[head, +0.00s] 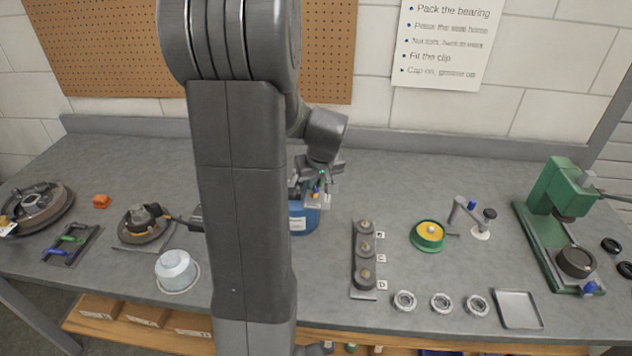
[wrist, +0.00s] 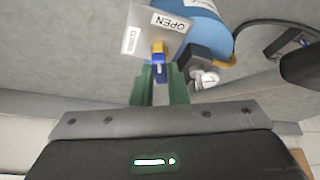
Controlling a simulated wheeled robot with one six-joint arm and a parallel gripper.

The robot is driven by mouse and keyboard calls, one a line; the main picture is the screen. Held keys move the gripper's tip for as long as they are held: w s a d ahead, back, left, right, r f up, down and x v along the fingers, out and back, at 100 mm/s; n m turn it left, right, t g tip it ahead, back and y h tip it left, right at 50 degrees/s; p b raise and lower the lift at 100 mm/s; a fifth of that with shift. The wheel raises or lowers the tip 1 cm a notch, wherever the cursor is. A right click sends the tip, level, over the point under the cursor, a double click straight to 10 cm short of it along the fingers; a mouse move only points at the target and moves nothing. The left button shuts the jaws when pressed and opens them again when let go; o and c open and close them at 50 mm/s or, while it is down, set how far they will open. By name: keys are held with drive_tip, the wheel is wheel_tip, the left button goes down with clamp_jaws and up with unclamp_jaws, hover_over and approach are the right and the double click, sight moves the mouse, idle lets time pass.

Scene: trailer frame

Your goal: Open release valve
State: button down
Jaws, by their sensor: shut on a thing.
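The release valve's small lever (wrist: 158,55), blue with a yellow part, stands in front of a pale plate (wrist: 140,32) marked OPEN and CLOSED. The plate is beside a blue tank (wrist: 208,22). My gripper (wrist: 158,72) has its green fingers shut on the lever's near end. In the wrist view the lever's yellow part is nearer the OPEN label than the table edge; I cannot tell its exact setting. In the head view my gripper (head: 319,182) is above the blue tank (head: 301,221), and my arm hides part of the tank's left side.
A black fitting (wrist: 203,60) sits close right of the lever. On the bench, a rack of bearings (head: 364,260), a green dish (head: 428,235) and a green press (head: 558,200) stand right. A white pot (head: 175,268) stands left. Bench behind the tank is clear.

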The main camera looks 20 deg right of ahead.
drive_tip(key=shift+a+m+h+b, duration=0.2)
drive_tip(key=shift+m+h+b, duration=0.6)
drive_tip(key=shift+m, duration=1.4)
drive_tip(key=shift+w+m, duration=0.1)
drive_tip(key=shift+m, duration=0.2)
drive_tip(key=c, duration=1.4)
unclamp_jaws()
drive_tip(key=shift+c, duration=0.2)
drive_tip(key=v, duration=1.4)
drive_tip(key=shift+w+a+b, duration=0.2)
drive_tip(key=shift+a+b, duration=0.05)
drive_tip(key=shift+b, duration=0.05)
